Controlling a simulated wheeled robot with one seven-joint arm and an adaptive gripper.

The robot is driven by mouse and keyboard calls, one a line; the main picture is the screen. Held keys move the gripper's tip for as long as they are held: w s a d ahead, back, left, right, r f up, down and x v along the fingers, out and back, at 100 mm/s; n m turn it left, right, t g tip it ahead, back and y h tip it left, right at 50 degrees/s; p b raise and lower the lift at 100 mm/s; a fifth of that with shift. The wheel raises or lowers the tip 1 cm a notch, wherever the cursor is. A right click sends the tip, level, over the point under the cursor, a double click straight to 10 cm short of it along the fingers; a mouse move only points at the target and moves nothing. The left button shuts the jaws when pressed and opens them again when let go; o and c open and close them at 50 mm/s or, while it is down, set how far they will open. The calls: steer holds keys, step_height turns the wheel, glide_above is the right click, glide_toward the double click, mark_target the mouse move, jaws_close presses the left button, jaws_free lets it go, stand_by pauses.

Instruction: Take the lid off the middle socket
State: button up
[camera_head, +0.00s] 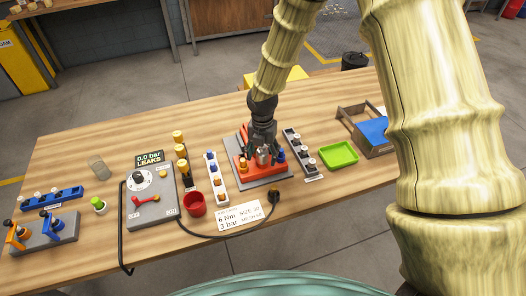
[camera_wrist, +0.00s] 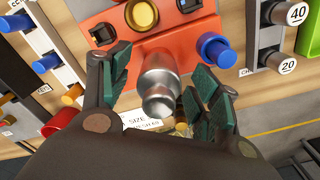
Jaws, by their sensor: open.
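An orange-red block (camera_head: 262,168) sits on a grey plate on the table under my gripper; it also fills the upper middle of the wrist view (camera_wrist: 178,36). A silver metal piece with a rounded end (camera_wrist: 160,82) stands at the block's middle; I take it as the lid on the middle socket. A yellow round piece (camera_wrist: 142,14) and a blue piece (camera_wrist: 214,48) are on the block too. My gripper (camera_head: 262,146) is open, with its green-padded fingers on either side of the silver piece. I cannot tell whether they touch it. The socket itself is hidden.
A white strip with blue and orange pieces (camera_head: 211,160) lies left of the block, and a grey strip with numbered caps (camera_head: 296,140) lies right. A green tray (camera_head: 339,153) and a red cup (camera_head: 194,204) stand nearby. A black hose crosses the front.

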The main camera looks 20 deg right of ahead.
steer(key=shift+c, duration=0.3)
steer(key=c, duration=1)
